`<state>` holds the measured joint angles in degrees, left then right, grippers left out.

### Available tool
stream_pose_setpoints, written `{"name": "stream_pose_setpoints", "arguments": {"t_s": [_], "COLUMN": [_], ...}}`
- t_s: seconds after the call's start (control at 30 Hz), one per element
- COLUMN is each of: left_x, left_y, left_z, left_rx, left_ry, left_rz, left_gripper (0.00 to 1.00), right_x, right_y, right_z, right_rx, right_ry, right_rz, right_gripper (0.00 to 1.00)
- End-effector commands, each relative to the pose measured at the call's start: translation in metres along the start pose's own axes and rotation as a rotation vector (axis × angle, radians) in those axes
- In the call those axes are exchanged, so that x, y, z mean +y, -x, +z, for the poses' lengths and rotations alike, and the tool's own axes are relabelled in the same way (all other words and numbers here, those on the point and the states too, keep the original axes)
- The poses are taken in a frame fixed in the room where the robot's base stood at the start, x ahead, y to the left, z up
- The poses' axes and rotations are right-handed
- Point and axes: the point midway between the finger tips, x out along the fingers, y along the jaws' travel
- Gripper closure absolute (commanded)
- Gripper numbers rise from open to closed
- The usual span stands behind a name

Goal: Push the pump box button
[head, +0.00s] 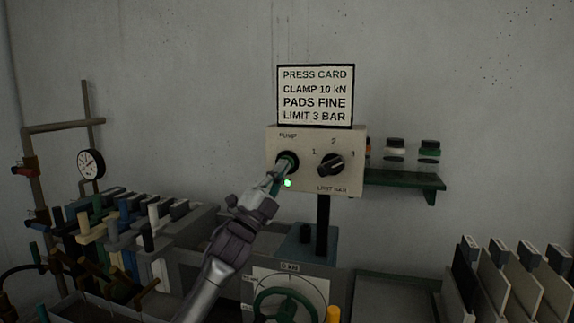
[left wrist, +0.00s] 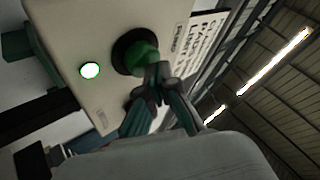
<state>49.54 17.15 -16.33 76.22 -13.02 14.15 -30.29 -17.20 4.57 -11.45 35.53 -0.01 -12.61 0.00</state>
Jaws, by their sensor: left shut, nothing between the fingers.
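The pump box (head: 313,180) is a cream control box on a dark post, and it also shows in the left wrist view (left wrist: 80,45). Its green button (head: 287,160) in a black collar is on the left of its face; the button also shows in the left wrist view (left wrist: 142,58). A small green lamp (head: 288,183) below the button is lit. My left gripper (head: 277,175) is shut and empty, with its fingertips at the button. In the left wrist view the fingertips (left wrist: 158,75) overlap the button's edge; I cannot tell whether they press it. My right gripper is not in view.
A black selector knob (head: 331,164) sits right of the button. A press card (head: 315,95) stands above the box. A green shelf (head: 405,180) with small jars is to the right. Racks of tools (head: 125,225) fill the left, and upright plates (head: 510,280) the lower right.

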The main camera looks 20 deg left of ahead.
Motion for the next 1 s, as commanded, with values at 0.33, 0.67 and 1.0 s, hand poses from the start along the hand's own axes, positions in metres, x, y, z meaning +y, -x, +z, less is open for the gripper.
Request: {"name": "stream_pose_setpoints", "arguments": {"t_s": [0.33, 0.67, 1.0], "left_x": [0.002, 0.000, -0.008], "left_y": [-0.003, -0.001, 0.011], "left_z": [0.002, 0.001, -0.008], "left_rx": [0.000, 0.000, 0.000], "left_ry": [0.000, 0.000, -0.001], "left_rz": [0.000, 0.000, 0.000], "left_gripper": [1.00, 1.00, 1.00], "right_x": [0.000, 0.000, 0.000], "right_y": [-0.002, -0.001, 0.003], "right_z": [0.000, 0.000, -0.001], "right_rx": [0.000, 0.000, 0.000], "right_ry": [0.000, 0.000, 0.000], "right_rz": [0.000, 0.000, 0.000], "right_gripper": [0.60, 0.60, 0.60]}}
